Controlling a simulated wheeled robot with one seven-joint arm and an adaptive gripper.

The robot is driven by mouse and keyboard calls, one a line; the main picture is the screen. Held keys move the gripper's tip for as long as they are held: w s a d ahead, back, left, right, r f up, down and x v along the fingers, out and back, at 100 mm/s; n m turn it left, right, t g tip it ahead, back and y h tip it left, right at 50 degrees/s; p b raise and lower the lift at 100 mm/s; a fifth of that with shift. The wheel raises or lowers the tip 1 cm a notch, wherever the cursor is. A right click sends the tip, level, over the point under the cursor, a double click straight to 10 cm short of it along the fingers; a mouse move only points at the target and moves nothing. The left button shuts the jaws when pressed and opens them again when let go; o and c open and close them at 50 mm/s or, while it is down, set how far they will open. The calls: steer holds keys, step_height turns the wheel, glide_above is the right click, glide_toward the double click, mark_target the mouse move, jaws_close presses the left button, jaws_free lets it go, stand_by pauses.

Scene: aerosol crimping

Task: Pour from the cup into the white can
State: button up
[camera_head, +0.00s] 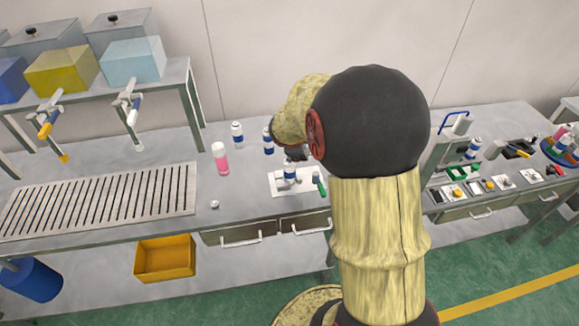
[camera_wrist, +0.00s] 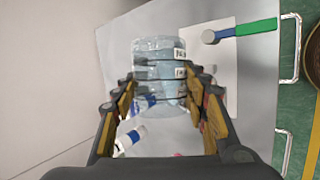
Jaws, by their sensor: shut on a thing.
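A clear, see-through cup (camera_wrist: 158,50) with dark measuring lines and small labels is between the fingers of my gripper (camera_wrist: 163,86) in the wrist view. My gripper is shut on it. In the head view my gripper (camera_head: 297,153) is mostly hidden by my arm, and I cannot make out the cup there. A white can with a blue band (camera_head: 290,173) stands on a white sheet (camera_head: 278,184), just below my gripper in that view. In the wrist view the cup covers that area, so I cannot make out this can clearly. I cannot see the cup's contents clearly.
Two more blue-and-white cans (camera_head: 237,135) (camera_head: 268,141) and a pink bottle (camera_head: 220,160) stand left of the sheet. A green-handled tool (camera_head: 320,184) lies at the sheet's right. A slatted drain (camera_head: 100,200) and taps are farther left. A press stand (camera_head: 447,150) is right.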

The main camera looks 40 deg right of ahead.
steer(key=shift+w+a+n+g+h+b, duration=0.25)
steer(key=shift+g+h+b, duration=0.45)
steer(key=shift+b, duration=1.9)
steer(key=shift+a+r+n+h+b, duration=0.15)
steer(key=shift+r+n+h+b, duration=0.15)
steer(key=shift+h+b, duration=0.55)
steer(key=shift+w+a+h+b, duration=0.1)
steer(key=shift+a+h+b, duration=0.15)
steer(key=shift+b, duration=0.75)
steer(key=shift+r, duration=0.1)
stand_by(0.5)
steer(key=shift+d+r+y+p, duration=0.25)
steer(key=shift+r+y+p, duration=0.15)
steer(key=shift+p, duration=0.5)
steer(key=p, duration=0.1)
steer(key=y+p, duration=0.1)
steer(key=p, duration=0.1)
steer(key=shift+s+d+f+t, duration=0.1)
steer(key=shift+s+d+t, duration=0.1)
steer(key=shift+s+t, duration=0.1)
steer(key=shift+f+y, duration=0.15)
steer(key=shift+y, duration=0.15)
